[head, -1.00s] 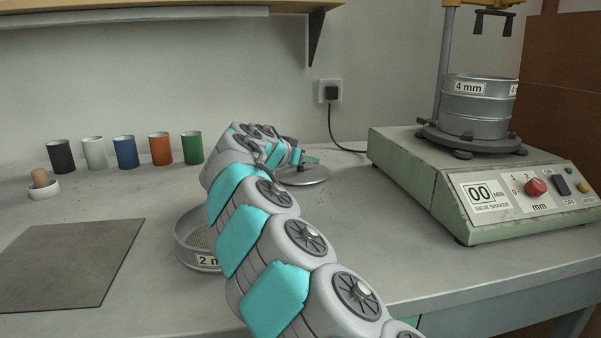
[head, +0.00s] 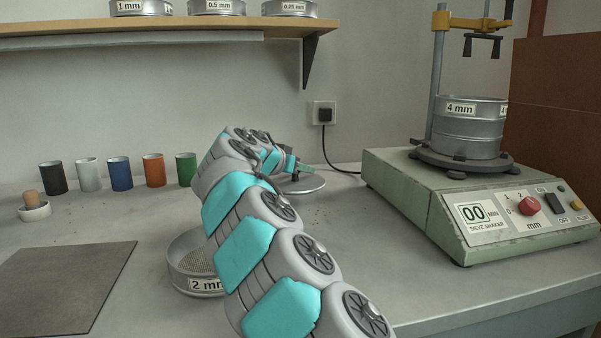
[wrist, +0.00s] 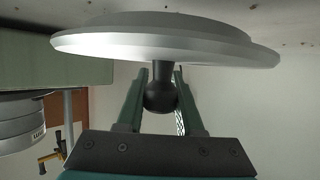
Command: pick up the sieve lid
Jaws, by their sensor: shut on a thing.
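The sieve lid is a round grey metal disc (head: 310,186) with a dark knob, at the back middle of the bench in the head view. In the wrist view the lid (wrist: 165,42) fills the upper part, and its dark round knob (wrist: 160,97) lies between my fingers. My gripper (wrist: 160,76) is shut on the knob; in the head view my gripper (head: 306,169) is small and partly hidden by my arm. The lid looks level and a little above the bench. My arm hides its left side.
The sieve shaker (head: 405,200) with a 4 mm sieve (head: 470,128) stands to the right. A 2 mm sieve (head: 186,268) is partly behind my arm. Several coloured cups (head: 121,174), a small white dish (head: 35,212) and a grey mat (head: 65,285) are left. A shelf (head: 200,28) holds sieves above.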

